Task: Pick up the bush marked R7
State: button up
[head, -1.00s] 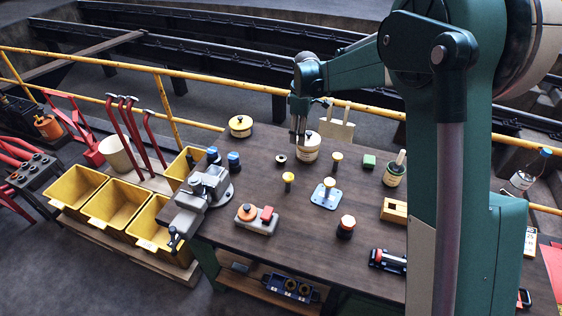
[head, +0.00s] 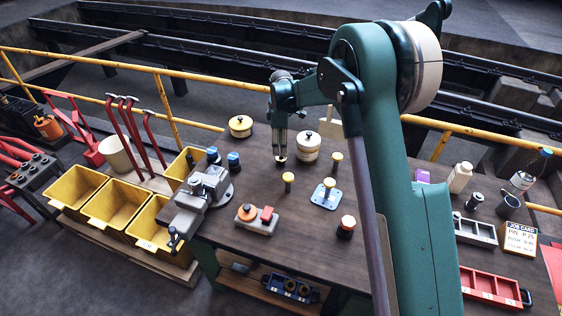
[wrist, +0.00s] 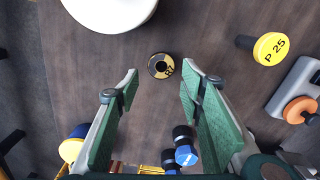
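The bush marked R7 (wrist: 161,66) is a small dark ring with a central hole and a tan patch carrying its mark. It lies on the wooden bench between and just beyond my fingertips in the wrist view. In the head view the bush (head: 281,161) shows directly below my fingertips, partly covered by them. My gripper (wrist: 160,76) is open and empty, with green-padded fingers on either side of the bush's line. In the head view my gripper (head: 280,150) points down over the bush; the exact height gap cannot be told.
A cream lidded pot (head: 308,148) stands close right of the bush. A yellow-topped piece marked P 25 (wrist: 262,47) stands nearby. Blue-topped pieces (head: 234,161) and a grey vice (head: 206,188) are to the left. Bare bench surrounds the bush. My arm hides part of the bench's right side.

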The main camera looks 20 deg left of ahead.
aim_at(281, 158)
jog(key=shift+f, duration=1.3)
jog(key=shift+s+f+p, duration=0.1)
jog(key=shift+f+p, duration=0.2)
jog(key=shift+f, duration=2.3)
jog(key=c, duration=0.8)
